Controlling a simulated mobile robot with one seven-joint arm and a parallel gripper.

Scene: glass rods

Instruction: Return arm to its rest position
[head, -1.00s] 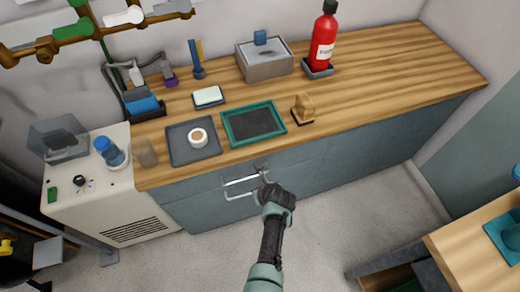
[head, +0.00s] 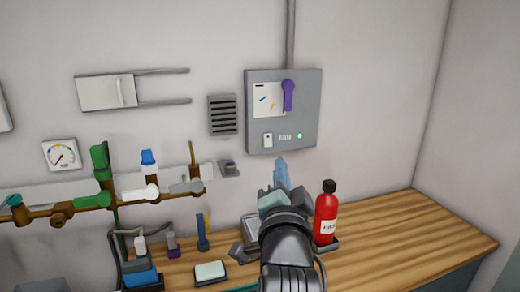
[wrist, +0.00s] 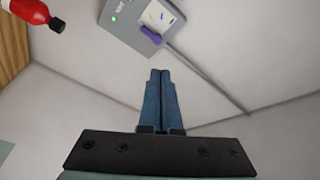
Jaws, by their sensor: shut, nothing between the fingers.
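My gripper (head: 281,165) is raised in front of the back wall, just below the grey control box (head: 308,110) in the head view. Its blue fingers also show in the wrist view (wrist: 160,80), side by side and shut with nothing between them. My dark arm covers part of the counter and the grey box on it in the head view. In the wrist view the control box (wrist: 125,20) and its purple handle (wrist: 151,37) appear beyond the fingertips.
A red bottle (head: 326,218) stands close to the right of my arm on the wooden counter (head: 400,235). Pipes with valves (head: 140,195) run along the wall at left. The counter's right part is clear.

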